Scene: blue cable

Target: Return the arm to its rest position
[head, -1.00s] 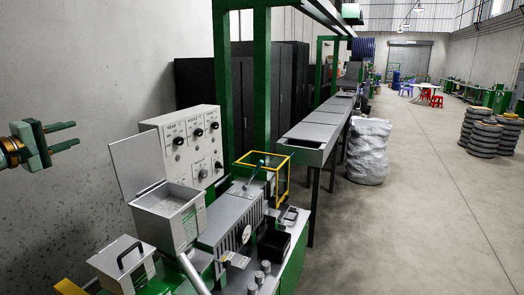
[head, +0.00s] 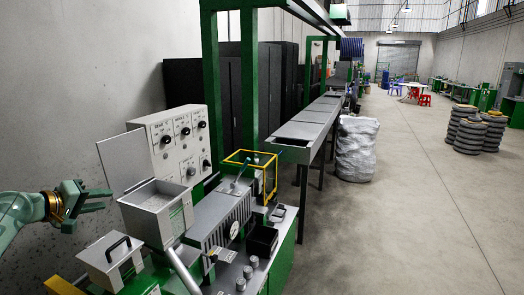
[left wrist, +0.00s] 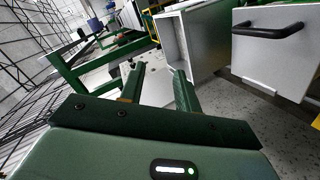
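My left gripper (head: 92,201) is at the left edge of the head view, in the air beside the machine bench. Its two green fingers point right, stand apart and hold nothing. In the left wrist view the fingers (left wrist: 158,88) are also spread with nothing between them. The open metal box (head: 157,210) with its raised lid is just to the right of the gripper, with a gap between them. No blue cable shows in these frames. My right gripper is not in view.
A grey box with a black handle (head: 111,262) stands below the gripper; it also shows in the left wrist view (left wrist: 268,45). A control panel (head: 177,145) with knobs stands behind. A yellow frame (head: 250,160) sits on the bench. Open floor (head: 400,220) lies to the right.

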